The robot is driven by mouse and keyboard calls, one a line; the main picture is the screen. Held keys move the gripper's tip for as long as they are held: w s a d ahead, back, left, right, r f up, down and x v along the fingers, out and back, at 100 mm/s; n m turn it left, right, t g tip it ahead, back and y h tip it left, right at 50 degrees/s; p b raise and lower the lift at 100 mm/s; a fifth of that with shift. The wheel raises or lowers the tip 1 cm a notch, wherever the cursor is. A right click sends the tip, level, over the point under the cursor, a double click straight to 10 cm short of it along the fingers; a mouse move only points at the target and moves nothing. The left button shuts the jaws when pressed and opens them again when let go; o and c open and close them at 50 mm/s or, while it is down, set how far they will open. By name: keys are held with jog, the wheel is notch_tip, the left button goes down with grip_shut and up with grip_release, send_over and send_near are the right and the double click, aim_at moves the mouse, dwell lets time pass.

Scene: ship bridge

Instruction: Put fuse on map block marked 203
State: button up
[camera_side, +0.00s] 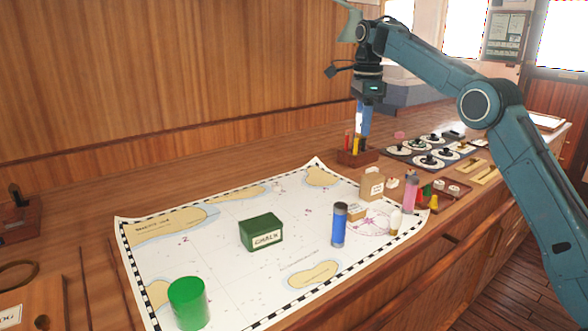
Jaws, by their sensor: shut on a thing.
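My gripper (366,100) points down above the wooden rack at the back of the map and is shut on a blue tube (363,120). The tube hangs upright; its lower end is close to the rack, and I cannot tell whether it touches it. A similar blue cylinder with dark ends (339,225) stands upright on the map. A pink cylinder (411,188) stands at the map's right edge. Tan blocks stand on the right part of the map: a taller one (371,187) and a low one (357,212). Their labels are too small to read, so I cannot tell which is 203.
The wooden rack (357,157) holds red and yellow sticks. On the map (200,262) stand a green chalk box (261,232) and a green cylinder (188,303). A panel of round dials (430,150) lies right of the rack. The map's middle is mostly clear.

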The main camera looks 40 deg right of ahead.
send_over(355, 208)
notch_tip(355, 208, down, 16)
jog(key=shift+d+r, duration=0.1)
jog(key=shift+r, duration=0.05)
dwell(0.7)
jog(key=shift+f, duration=2.15)
jog(key=shift+f, duration=0.15)
jog(key=o, duration=1)
